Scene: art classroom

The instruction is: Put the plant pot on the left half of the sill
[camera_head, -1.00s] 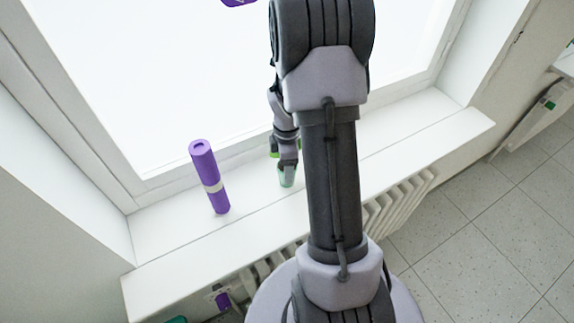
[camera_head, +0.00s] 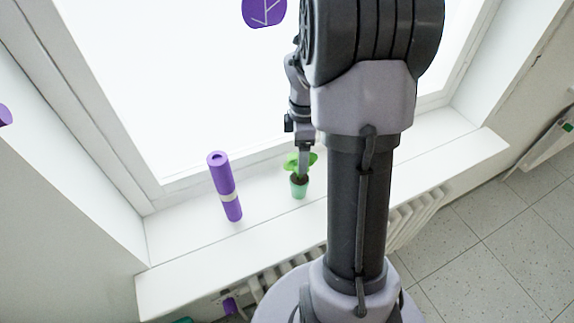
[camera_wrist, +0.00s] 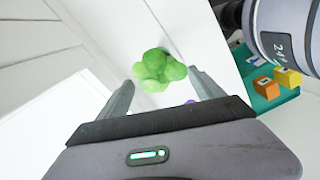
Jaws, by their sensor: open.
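The plant pot (camera_head: 299,190) is small and light green, with green leaves. It stands upright on the white window sill (camera_head: 375,192), a little left of the sill's middle and right of a purple roll. In the wrist view the leaves (camera_wrist: 160,70) show between and beyond the tips of my open gripper (camera_wrist: 161,80). The pot itself is hidden under the leaves there. Nothing is held.
The wrist view shows a teal tray (camera_wrist: 262,104) with coloured blocks. The sill's right part looks clear.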

